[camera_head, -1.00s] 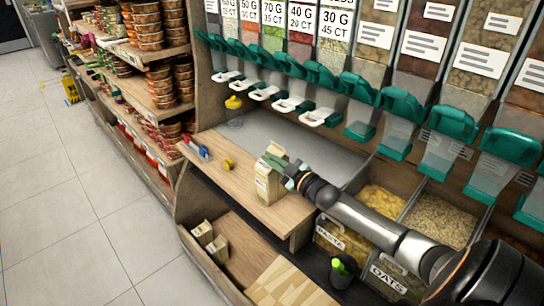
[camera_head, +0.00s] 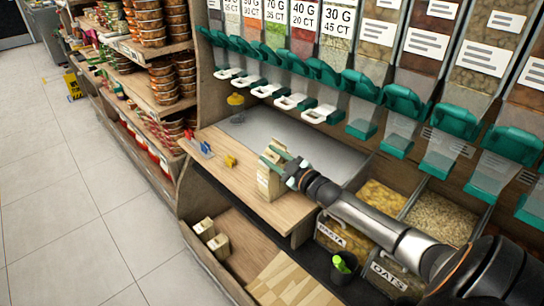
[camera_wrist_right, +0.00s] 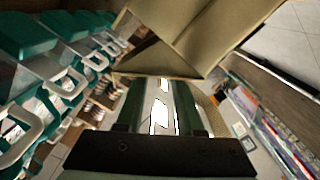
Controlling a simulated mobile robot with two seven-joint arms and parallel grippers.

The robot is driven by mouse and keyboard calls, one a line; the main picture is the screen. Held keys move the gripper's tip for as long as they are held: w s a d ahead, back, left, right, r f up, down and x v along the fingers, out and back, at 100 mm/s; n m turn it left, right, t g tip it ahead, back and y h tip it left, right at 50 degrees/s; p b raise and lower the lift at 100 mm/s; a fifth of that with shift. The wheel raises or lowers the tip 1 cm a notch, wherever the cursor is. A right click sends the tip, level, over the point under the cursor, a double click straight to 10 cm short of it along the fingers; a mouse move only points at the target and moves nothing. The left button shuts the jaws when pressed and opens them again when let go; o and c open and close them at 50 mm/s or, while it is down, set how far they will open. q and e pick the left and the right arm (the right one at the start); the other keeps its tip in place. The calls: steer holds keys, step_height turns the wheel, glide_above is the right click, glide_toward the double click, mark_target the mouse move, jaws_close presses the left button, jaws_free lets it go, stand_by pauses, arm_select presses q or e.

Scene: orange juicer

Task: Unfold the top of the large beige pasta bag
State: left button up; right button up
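The large beige pasta bag (camera_head: 268,184) stands upright on the wooden counter (camera_head: 236,178) in the head view. Its upper part is partly covered by my right gripper (camera_head: 276,159), whose two green fingers are spread apart at the bag's top. In the right wrist view, the bag's beige folded paper (camera_wrist_right: 190,35) fills the top, just beyond the fingertips. The right gripper (camera_wrist_right: 160,95) shows a gap between its fingers there, with nothing held in it. I cannot tell whether a finger touches the paper. My left gripper is not in view.
Blue and red clips (camera_head: 206,148) and a yellow clip (camera_head: 231,161) lie on the counter left of the bag. Smaller beige bags (camera_head: 212,236) stand on the lower shelf. Bins of pasta (camera_head: 382,198) and oats (camera_head: 440,215) are at right. Teal-handled dispensers (camera_head: 362,86) hang behind.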

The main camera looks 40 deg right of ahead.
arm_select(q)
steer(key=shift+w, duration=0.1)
arm_select(e)
steer(key=shift+s, duration=0.55)
arm_select(q)
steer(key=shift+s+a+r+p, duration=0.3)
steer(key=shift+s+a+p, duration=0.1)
steer(key=shift+p, duration=0.35)
arm_select(e)
steer(key=s, duration=1.1)
steer(key=shift+s+d, duration=0.2)
steer(key=shift+d, duration=0.15)
